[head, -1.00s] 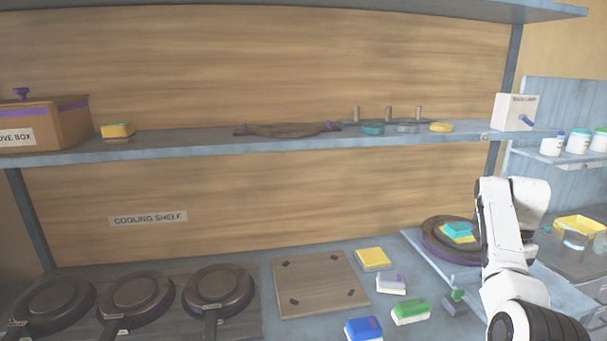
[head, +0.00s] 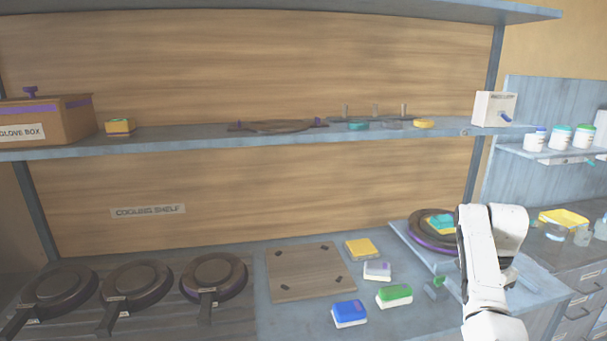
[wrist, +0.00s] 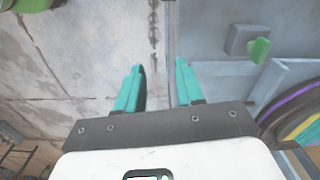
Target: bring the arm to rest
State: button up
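My arm (head: 485,260) stands at the right of the head view, in front of the counter's right end. Its gripper is hidden in that view. In the wrist view my gripper (wrist: 160,68) has two teal fingers apart with nothing between them. Below them are a stained pale floor and the edge of a blue-grey surface. A grey block with a green knob (wrist: 257,50) lies right of the fingers, apart from them. A dark round plate with a purple band (wrist: 298,108) is at the right edge of the wrist view.
Several dark pans (head: 137,285) line the counter's left. A wooden board (head: 310,271) lies mid-counter, beside blue (head: 348,313), green (head: 394,295), white (head: 377,270) and yellow (head: 361,249) blocks. A teal-and-yellow stack (head: 441,224) sits on the round plate behind my arm.

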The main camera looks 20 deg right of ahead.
jog(key=s+a+f+n, duration=0.4)
jog(key=a+f, duration=0.4)
jog(key=a, duration=0.2)
jog(key=s+a+f+n, duration=0.45)
jog(key=a+f, duration=0.25)
jog(key=a, duration=0.2)
jog(key=s+a+n+t, duration=0.1)
jog(key=s+a+n, duration=0.8)
jog(key=s+a, duration=0.7)
jog(key=shift+a+f+n, duration=0.25)
jog(key=shift+f+n, duration=0.1)
